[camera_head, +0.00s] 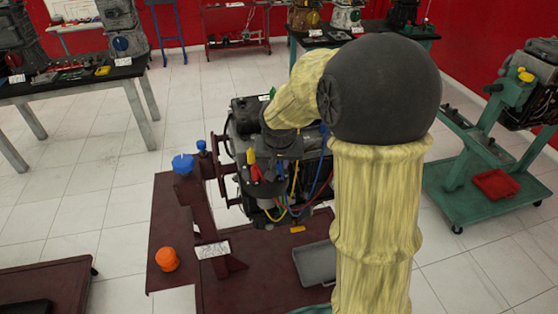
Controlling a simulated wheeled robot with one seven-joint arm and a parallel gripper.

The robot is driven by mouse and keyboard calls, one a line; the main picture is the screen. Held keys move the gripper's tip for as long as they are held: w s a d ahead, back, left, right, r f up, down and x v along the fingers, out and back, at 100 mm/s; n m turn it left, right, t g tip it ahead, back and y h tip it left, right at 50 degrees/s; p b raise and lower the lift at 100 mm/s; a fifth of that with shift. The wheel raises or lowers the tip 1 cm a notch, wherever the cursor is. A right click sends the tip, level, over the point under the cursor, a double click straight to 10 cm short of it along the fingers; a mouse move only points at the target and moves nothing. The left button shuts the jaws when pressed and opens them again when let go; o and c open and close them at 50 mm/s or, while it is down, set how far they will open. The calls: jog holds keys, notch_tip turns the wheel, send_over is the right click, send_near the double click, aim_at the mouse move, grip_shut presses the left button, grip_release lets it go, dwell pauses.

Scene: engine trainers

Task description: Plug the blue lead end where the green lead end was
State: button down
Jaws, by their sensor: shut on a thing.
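The engine (308,146) sits on a dark red stand in the middle of the view. Several coloured leads hang at its near side. A blue lead (323,170) curves down right of my gripper, with red and yellow leads close by. A small green piece (272,92) shows at the engine's top, left of my wrist; I cannot tell if it is the green lead end. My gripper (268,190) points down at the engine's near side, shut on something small. My wrist and the gripper's body hide what it holds and the sockets behind.
A green engine stand (478,190) is at right. Tiled floor is free at left.

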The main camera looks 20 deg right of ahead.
jog(key=shift+r+n+p, duration=0.4)
jog(key=shift+r+p, duration=0.3)
jog(key=shift+p, duration=0.3)
jog(key=shift+r+n+y+p, duration=0.55)
jog(key=shift+r+n+p, duration=0.7)
jog(key=shift+p, duration=1.85)
jog(key=shift+r+n+y+p, duration=0.55)
jog(key=shift+r+n+p, duration=0.7)
jog(key=shift+p, duration=1.8)
jog(key=shift+r, duration=0.1)
jog(key=shift+f+b, duration=2.2)
jog(key=shift+f, duration=0.45)
jog(key=shift+f+b, duration=0.55)
jog(key=shift+f, duration=0.3)
